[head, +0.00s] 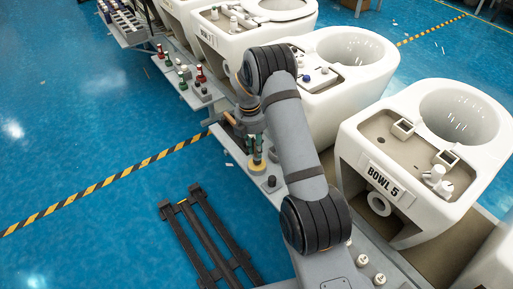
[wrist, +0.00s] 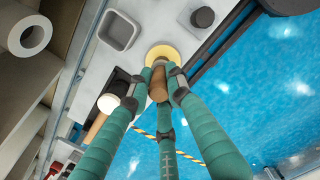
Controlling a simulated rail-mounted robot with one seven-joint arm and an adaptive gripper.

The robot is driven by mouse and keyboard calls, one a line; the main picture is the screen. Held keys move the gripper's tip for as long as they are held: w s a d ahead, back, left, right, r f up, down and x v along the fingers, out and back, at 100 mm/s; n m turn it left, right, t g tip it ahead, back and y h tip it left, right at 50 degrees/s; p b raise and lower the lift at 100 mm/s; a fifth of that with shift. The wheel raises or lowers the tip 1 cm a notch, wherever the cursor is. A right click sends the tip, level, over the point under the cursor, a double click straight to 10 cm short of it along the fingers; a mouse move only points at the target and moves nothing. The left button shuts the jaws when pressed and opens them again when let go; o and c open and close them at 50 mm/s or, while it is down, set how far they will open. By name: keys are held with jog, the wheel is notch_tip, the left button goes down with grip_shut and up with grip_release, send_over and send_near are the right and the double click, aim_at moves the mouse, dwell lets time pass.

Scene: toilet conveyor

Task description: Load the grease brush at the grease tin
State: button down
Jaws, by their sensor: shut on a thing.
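My gripper has teal fingers that close around a brown cylindrical brush handle (wrist: 158,88) in the wrist view. In the head view my gripper (head: 254,143) hangs over the narrow grey ledge with the brush below it. A round yellow tin (wrist: 163,50) stands on the ledge just beyond the fingertips. It also shows in the head view (head: 257,168), directly under the brush. The brush points down at the tin. Its bristle end is hidden, and I cannot tell whether it touches the tin's contents.
A grey square tray (wrist: 119,31) and a dark round knob (wrist: 203,17) flank the tin. A white round thing (wrist: 107,103) and a brown cylinder lie left of the fingers. White toilet bowls (head: 384,175) line the right side. Blue floor is open on the left.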

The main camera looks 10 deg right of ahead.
jog(key=shift+s+f, duration=0.1)
jog(key=shift+f, duration=0.45)
dwell(1.4)
notch_tip(320, 180, up, 7)
jog(key=p, duration=0.6)
jog(key=shift+r, duration=0.1)
dwell(0.7)
